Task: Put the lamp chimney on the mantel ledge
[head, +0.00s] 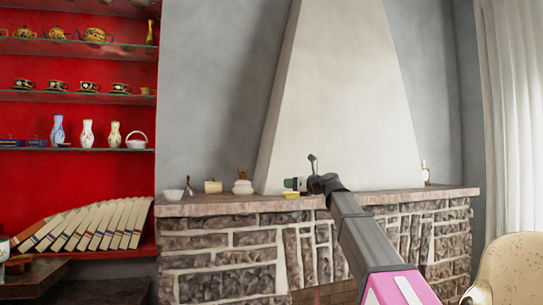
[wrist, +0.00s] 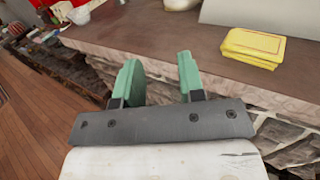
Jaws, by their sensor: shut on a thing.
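My gripper (head: 294,184) is above the front part of the mantel ledge (head: 400,195), left of its middle. In the wrist view its two green fingers (wrist: 157,80) stand apart, with the stone ledge (wrist: 140,40) beyond and below them. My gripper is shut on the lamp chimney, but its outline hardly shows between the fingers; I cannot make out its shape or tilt.
A yellow stack (head: 291,194) lies on the ledge close by the gripper, also in the wrist view (wrist: 250,47). A white jar (head: 243,187), a pale box (head: 213,186) and a white funnel-like piece (head: 173,194) stand further left. The ledge's right part looks mostly clear.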

